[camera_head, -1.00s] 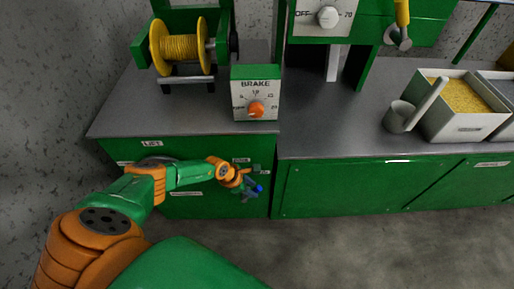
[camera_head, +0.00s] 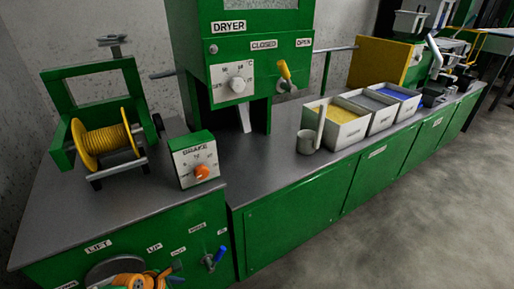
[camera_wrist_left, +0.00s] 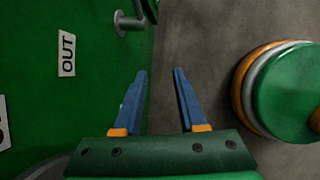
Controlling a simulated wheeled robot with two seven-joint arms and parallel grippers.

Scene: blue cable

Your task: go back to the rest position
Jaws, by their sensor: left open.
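My left gripper (camera_wrist_left: 160,72) is open in the left wrist view, its two blue fingers apart with nothing between them. Bare grey floor shows beyond the fingers, and a green cabinet front is on the left. In the head view only a small orange and green part of my left arm shows at the bottom edge, in front of the cabinet, and the fingers cannot be made out clearly there. A blue-handled lever (camera_head: 219,253) on the cabinet front is to the right of the arm, apart from it. My right gripper is in neither view.
On the grey worktop (camera_head: 95,210) stand a yellow cable spool (camera_head: 104,146), a brake box (camera_head: 194,160) with an orange knob, and a green dryer (camera_head: 258,65). A grey cup (camera_head: 307,142) and bins (camera_head: 341,127) stand further right. The floor (camera_head: 420,215) at right is clear.

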